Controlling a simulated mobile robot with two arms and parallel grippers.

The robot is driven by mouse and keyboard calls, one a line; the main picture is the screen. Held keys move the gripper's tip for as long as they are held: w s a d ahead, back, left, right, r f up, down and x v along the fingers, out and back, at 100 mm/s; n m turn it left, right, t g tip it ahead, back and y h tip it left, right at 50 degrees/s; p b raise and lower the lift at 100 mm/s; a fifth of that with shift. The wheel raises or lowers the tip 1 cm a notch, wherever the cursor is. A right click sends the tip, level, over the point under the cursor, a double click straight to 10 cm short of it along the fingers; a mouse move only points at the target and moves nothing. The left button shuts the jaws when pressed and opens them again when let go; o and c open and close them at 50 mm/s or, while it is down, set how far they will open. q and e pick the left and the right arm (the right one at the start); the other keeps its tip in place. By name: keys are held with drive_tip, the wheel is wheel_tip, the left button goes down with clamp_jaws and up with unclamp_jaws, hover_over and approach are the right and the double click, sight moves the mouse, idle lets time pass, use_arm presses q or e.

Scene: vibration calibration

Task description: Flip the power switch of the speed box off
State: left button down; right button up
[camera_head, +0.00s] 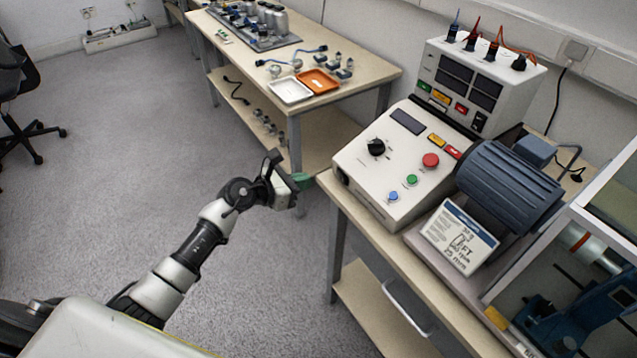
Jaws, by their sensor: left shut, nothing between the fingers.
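The speed box appears to be the white sloped-front box (362,172) on the right-hand bench. Its face carries a black knob (376,147), a red button (430,160), a green button (411,180), a blue button (393,196) and a dark display (408,122). A small dark part (342,177) shows low at its left corner and may be the power switch; its position cannot be made out. My left gripper (292,188) is shut and empty, left of the box and apart from it, beyond the bench's left edge. My right gripper is not in view.
A taller white unit (525,88) with cables stands behind the box. Another table (345,82) holds an orange tray (318,80) and a white tray (290,90). Open floor lies left.

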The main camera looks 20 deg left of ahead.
use_arm(q)
drive_tip(key=shift+w+a+b+v, duration=0.1)
drive_tip(key=shift+a+v, duration=0.05)
drive_tip(key=shift+v, duration=0.8)
drive_tip(key=shift+w+a+b+v, duration=0.1)
drive_tip(key=shift+w+a+v, duration=0.05)
drive_tip(key=shift+v, duration=0.8)
drive_tip(key=shift+w+a+b+v, duration=0.1)
drive_tip(key=shift+a+v, duration=0.1)
drive_tip(key=shift+v, duration=0.75)
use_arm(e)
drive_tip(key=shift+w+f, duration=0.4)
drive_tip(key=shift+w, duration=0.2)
use_arm(q)
drive_tip(key=shift+f, duration=0.1)
